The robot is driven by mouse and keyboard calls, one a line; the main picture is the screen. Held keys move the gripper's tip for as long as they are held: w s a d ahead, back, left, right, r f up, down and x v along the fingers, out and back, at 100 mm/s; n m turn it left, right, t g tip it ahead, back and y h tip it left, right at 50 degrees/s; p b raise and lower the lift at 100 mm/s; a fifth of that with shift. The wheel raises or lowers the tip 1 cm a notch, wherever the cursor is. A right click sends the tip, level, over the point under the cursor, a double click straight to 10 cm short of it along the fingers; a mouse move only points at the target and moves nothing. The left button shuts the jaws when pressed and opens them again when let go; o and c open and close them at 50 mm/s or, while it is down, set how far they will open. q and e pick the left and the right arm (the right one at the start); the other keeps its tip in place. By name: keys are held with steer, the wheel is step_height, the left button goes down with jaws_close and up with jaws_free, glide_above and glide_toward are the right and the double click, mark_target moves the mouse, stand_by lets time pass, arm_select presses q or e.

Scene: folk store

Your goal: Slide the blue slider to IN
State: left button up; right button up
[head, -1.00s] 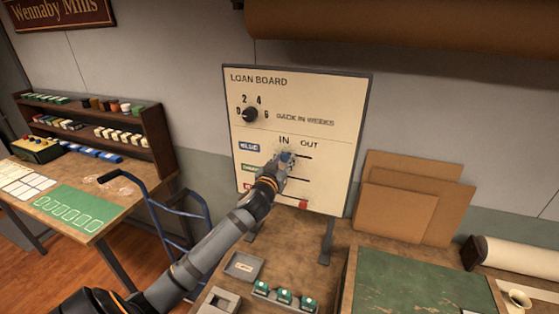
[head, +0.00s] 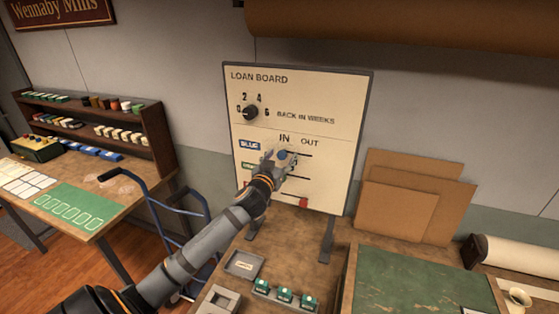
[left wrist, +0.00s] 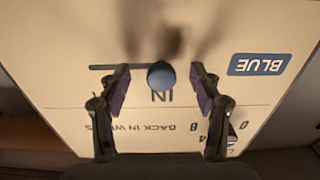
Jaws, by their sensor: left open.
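The loan board (head: 335,95) stands upright on the table. Its blue slider (head: 283,155) is a round blue knob below the word IN, at the left end of its dark slot. The left wrist view, upside down, shows the blue slider (left wrist: 161,75) beside IN, with the bare slot running toward the OUT side. My left gripper (left wrist: 160,72) is open, one finger on each side of the knob, with gaps visible. In the head view my left gripper (head: 281,157) is in front of the board and partly hides the lower sliders. My right gripper is out of view.
The red slider (head: 303,203) is low on the board, toward OUT. A dial (head: 250,112) is above. Green-topped blocks (head: 285,296) and a grey tray (head: 243,265) sit on the table before the board. Cardboard sheets (head: 395,213) lean at right.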

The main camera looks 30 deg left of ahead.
arm_select(q)
steer(key=shift+s+d+f, duration=0.1)
steer(key=shift+s+d, duration=0.1)
steer(key=shift+s, duration=0.5)
steer(key=v, duration=0.2)
steer(key=shift+s, duration=0.3)
steer(key=p+v, duration=0.3)
steer(key=v, duration=0.2)
steer(key=shift+w+d, duration=0.1)
